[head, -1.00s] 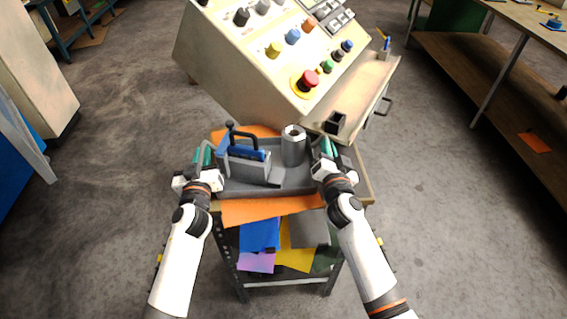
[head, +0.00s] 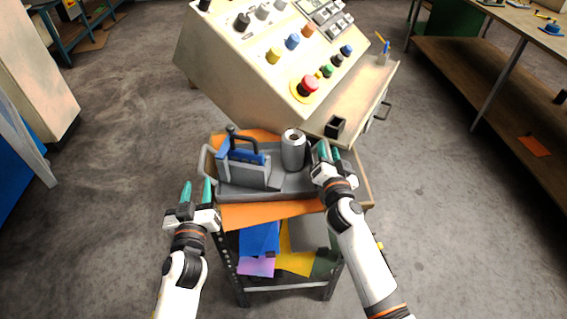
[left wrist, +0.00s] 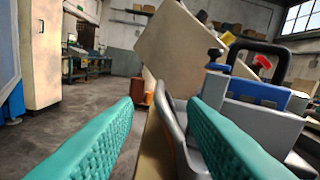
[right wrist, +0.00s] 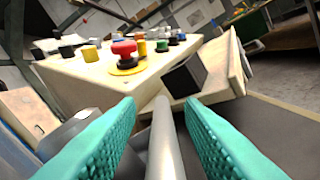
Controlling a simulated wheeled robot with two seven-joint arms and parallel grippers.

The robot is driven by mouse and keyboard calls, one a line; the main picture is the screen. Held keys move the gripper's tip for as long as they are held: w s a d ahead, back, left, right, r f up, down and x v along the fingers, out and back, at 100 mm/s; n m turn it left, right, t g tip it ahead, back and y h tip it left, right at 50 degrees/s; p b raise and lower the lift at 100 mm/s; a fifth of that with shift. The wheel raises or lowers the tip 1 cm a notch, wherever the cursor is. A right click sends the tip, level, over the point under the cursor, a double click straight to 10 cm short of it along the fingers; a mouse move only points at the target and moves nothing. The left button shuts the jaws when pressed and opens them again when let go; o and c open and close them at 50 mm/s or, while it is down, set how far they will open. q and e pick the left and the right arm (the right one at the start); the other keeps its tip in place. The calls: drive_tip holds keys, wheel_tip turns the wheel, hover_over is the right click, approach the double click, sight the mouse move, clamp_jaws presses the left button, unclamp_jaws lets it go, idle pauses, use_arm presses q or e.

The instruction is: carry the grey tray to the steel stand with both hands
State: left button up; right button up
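The grey tray (head: 285,195) rests on orange sheets on a stand with dark perforated metal legs (head: 229,265). I cannot tell whether this is the steel stand. The tray holds a grey block with a blue part and dark handle (head: 243,168), and a grey cylinder (head: 293,152). My left gripper (head: 197,187) is open and empty, apart from the tray's left handle (head: 205,164), towards the near left. My right gripper (head: 328,150) is at the tray's right end. In the right wrist view its fingers stand apart on either side of the grey handle bar (right wrist: 165,140).
A beige control console (head: 265,70) with a red button stands right behind the tray. Its ledge with a black box (head: 335,127) is close to my right gripper. Orange sheets (head: 270,212) overhang the stand's front. Open floor (head: 110,130) lies to the left.

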drive_tip(key=shift+s, duration=0.15)
use_arm(q)
drive_tip(key=shift+s, duration=1.15)
use_arm(e)
drive_tip(key=s, duration=1.1)
drive_tip(key=shift+s, duration=0.4)
